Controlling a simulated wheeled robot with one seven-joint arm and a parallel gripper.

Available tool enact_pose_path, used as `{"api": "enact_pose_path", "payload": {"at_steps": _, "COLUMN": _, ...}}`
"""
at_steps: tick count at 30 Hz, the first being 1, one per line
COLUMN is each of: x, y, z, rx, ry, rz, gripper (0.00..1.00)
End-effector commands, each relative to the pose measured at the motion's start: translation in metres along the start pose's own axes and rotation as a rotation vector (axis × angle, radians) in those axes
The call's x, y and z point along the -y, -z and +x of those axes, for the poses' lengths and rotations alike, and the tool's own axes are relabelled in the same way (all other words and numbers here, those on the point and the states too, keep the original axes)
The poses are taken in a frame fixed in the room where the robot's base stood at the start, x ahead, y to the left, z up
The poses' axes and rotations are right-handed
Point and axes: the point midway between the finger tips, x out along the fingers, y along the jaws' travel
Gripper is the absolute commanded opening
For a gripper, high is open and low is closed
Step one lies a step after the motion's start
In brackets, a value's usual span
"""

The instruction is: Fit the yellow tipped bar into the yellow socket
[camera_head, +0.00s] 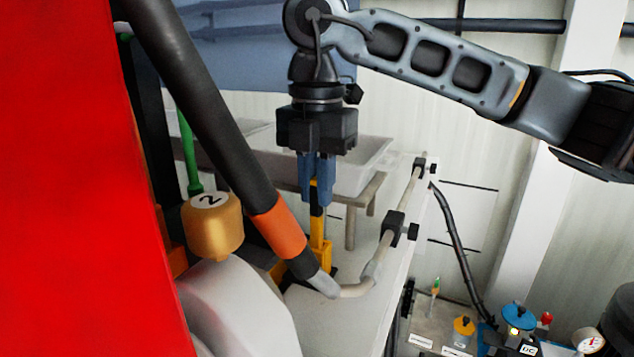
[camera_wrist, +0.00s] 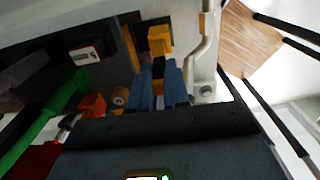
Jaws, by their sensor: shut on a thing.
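My gripper (camera_head: 316,198) points straight down in the head view, with its blue fingers shut on an upright bar (camera_head: 317,225) with yellow and black bands. The bar's lower end meets the yellow socket (camera_head: 320,256) directly below. I cannot tell whether the tip is inside it or just above it. In the wrist view, my gripper (camera_wrist: 158,70) has its blue fingers on either side of the bar. The yellow socket (camera_wrist: 160,40) appears just beyond the fingertips. The fingers hide part of the bar.
A thick black hose with an orange band (camera_head: 277,230) passes close on the left. A pale pipe with black clamps (camera_head: 394,228) runs on the right. A grey tray (camera_head: 362,170) is behind.

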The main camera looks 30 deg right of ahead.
Motion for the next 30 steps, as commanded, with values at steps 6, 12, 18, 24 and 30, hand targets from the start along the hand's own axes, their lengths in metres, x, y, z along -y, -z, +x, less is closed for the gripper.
{"api": "enact_pose_path", "payload": {"at_steps": 6, "x": 0.0001, "y": -0.0003, "z": 0.0072, "rx": 0.001, "ry": 0.000, "rz": 0.001, "gripper": 0.00}}
{"api": "enact_pose_path", "payload": {"at_steps": 12, "x": 0.0002, "y": -0.0003, "z": 0.0099, "rx": 0.001, "ry": 0.000, "rz": 0.001, "gripper": 0.00}}
{"api": "enact_pose_path", "payload": {"at_steps": 18, "x": 0.0002, "y": -0.0002, "z": 0.0097, "rx": 0.000, "ry": 0.000, "rz": 0.001, "gripper": 0.30}}
{"api": "enact_pose_path", "payload": {"at_steps": 24, "x": 0.0001, "y": -0.0001, "z": 0.0098, "rx": 0.000, "ry": 0.000, "rz": 0.000, "gripper": 0.41}}
{"api": "enact_pose_path", "payload": {"at_steps": 30, "x": 0.0001, "y": 0.0000, "z": 0.0079, "rx": 0.000, "ry": 0.000, "rz": 0.000, "gripper": 0.41}}
